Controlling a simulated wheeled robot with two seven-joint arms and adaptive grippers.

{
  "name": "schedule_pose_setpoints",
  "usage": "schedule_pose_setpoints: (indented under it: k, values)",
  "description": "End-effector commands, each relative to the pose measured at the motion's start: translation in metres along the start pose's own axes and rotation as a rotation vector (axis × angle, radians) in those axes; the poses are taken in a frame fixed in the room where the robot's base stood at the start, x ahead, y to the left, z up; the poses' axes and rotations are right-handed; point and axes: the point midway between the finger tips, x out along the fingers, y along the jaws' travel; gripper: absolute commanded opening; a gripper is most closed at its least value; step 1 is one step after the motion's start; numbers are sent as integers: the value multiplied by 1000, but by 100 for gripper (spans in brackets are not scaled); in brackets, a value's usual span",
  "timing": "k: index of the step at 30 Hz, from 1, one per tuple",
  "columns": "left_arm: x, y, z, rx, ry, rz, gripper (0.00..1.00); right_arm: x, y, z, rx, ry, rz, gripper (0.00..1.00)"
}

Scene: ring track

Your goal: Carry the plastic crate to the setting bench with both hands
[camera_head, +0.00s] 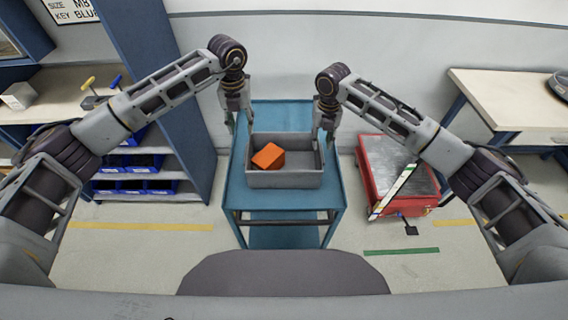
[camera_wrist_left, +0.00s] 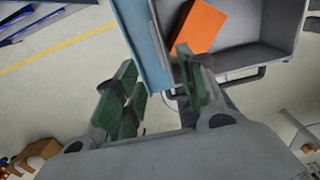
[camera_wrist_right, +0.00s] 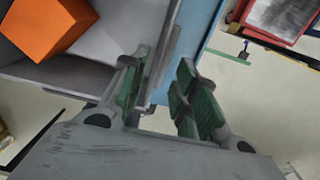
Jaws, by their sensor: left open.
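The grey plastic crate (camera_head: 286,179) sits on a blue cart, with an orange block (camera_head: 268,156) inside its left part. The crate also shows in the left wrist view (camera_wrist_left: 262,27) and the right wrist view (camera_wrist_right: 110,72). My left gripper (camera_head: 240,121) is open at the crate's left end; in its wrist view one finger overlaps the crate's edge and the other is outside. My right gripper (camera_head: 325,131) is open at the right end, with the crate's side wall near its left finger. I cannot tell whether either touches the crate.
The blue cart (camera_head: 236,195) stands in front of me. A red lift cart (camera_head: 398,172) with a metal top is to its right. A pale-topped bench (camera_head: 505,97) stands at the far right. Shelving with blue bins (camera_head: 132,162) is at the left. Bare floor separates them.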

Motion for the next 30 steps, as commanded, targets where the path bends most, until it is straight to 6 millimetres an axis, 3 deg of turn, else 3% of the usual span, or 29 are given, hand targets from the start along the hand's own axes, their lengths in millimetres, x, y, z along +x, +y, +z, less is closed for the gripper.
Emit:
schedule_pose_setpoints:
  k: [30]
  values:
    - [115, 0, -1, 0, 1, 1, 40, 115, 0, -1, 0, 2, -1, 29]
